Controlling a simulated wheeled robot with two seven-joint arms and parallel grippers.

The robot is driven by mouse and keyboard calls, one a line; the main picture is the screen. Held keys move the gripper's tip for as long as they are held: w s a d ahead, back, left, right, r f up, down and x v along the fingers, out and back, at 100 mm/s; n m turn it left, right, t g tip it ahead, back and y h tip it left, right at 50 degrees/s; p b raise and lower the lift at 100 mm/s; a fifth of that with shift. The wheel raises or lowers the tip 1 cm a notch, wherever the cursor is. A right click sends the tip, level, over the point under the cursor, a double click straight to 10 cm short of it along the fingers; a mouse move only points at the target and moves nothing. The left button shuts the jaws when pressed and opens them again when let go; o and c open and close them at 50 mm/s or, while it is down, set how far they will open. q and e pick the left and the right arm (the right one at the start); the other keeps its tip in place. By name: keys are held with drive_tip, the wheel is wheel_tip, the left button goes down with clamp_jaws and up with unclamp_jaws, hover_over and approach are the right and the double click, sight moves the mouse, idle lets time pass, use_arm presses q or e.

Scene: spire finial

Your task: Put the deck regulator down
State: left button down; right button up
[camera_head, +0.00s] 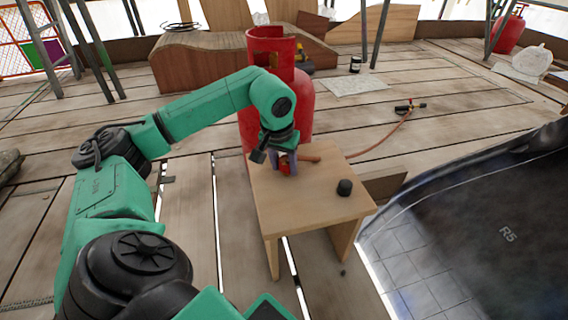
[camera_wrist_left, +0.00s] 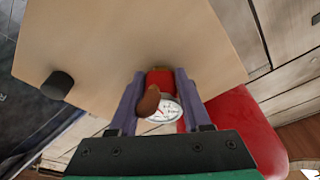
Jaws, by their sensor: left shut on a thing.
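The deck regulator (camera_wrist_left: 158,80) is a small red body with a white gauge dial (camera_wrist_left: 163,110) and a brownish part in front of it. My left gripper (camera_head: 287,164) is shut on it, with a finger on each side in the left wrist view (camera_wrist_left: 155,98). In the head view the regulator shows only in part between the fingers, at the back left of the small wooden table (camera_head: 310,200). I cannot tell whether it touches the top. My right gripper is not in view.
A black knob-like piece (camera_head: 345,187) stands at the table's right. A red gas cylinder (camera_head: 300,100) stands close behind the table. An orange hose (camera_head: 385,138) runs to a torch-like tool (camera_head: 408,107) on the deck. The tabletop's middle is clear.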

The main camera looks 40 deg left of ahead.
use_arm(q)
drive_tip(key=shift+c, duration=1.7)
unclamp_jaws()
